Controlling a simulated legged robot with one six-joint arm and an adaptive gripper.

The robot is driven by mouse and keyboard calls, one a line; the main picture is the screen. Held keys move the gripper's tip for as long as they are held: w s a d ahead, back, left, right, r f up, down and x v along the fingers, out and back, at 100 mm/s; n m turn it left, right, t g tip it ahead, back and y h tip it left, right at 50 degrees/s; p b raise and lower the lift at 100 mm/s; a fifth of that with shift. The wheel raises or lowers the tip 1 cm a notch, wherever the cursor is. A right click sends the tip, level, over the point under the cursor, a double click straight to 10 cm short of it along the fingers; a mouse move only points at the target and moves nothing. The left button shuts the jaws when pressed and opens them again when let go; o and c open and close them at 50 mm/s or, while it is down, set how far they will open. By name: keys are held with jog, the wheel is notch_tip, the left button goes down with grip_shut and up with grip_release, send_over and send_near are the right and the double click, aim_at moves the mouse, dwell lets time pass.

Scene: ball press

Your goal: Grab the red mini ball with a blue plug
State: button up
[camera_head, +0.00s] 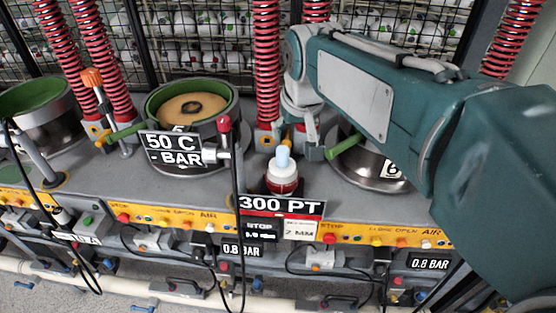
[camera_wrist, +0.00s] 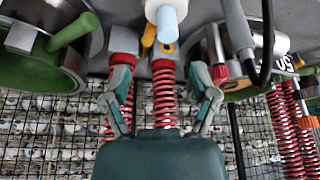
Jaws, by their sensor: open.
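The red mini ball (camera_head: 282,184) sits on the grey machine top in the middle of the head view, with a white upper part. A pale blue plug (camera_head: 282,157) stands upright on it. In the wrist view the blue plug (camera_wrist: 168,22) shows at the top edge, with the white part behind it; the red part is not clearly seen there. My gripper (camera_head: 296,142) hangs above and slightly right of the plug in the head view.
A round press pot with a green rim (camera_head: 190,85) stands left of the ball, with a "50 C - BAR" sign (camera_head: 174,149). Another pot (camera_head: 372,170) is partly behind my arm. Red springs (camera_head: 268,70) and a wire mesh of balls stand behind. A black cable (camera_head: 236,200) hangs left of the ball.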

aim_at(282, 152)
jog(key=x, duration=0.4)
jog(key=shift+s+a+f, duration=0.1)
jog(key=shift+f, duration=0.05)
jog(key=shift+w+a+f, duration=0.2)
jog(key=shift+a+f, duration=0.05)
jog(key=shift+f, duration=0.3)
jog(key=x, duration=0.3)
jog(key=shift+w+a+f, duration=0.15)
jog(key=shift+a+f, duration=0.15)
jog(key=shift+f, duration=0.05)
jog(key=shift+w+d+f, duration=0.1)
jog(key=shift+w+f, duration=0.1)
jog(key=shift+f, duration=0.2)
grip_shut()
